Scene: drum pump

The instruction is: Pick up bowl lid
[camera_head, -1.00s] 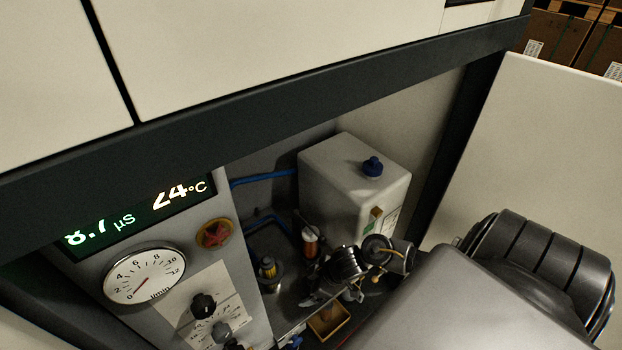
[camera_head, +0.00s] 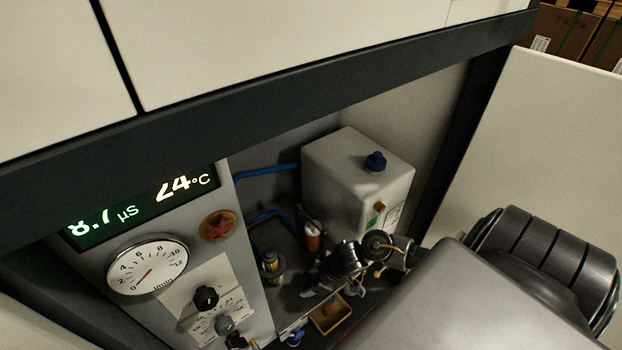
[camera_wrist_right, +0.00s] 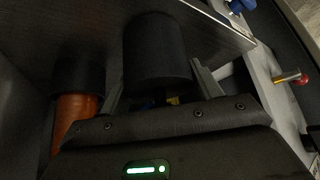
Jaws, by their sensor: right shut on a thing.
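A black cylindrical lid (camera_wrist_right: 157,50) sits between the fingers of my right gripper (camera_wrist_right: 160,85) in the right wrist view. The gripper is shut on it. I take this as the bowl lid; its underside is hidden. In the head view my right gripper (camera_head: 322,290) is low inside the cabinet, dark and partly hidden by its own wrist, so the lid is hard to make out there. My left gripper does not show.
A copper-coloured cylinder (camera_head: 312,241) stands close beside the gripper; one with a black top (camera_wrist_right: 75,112) shows left in the wrist view. A white tank (camera_head: 340,180) stands behind. A control panel (camera_head: 180,270) bounds the left, and an ochre tray (camera_head: 330,314) lies below.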

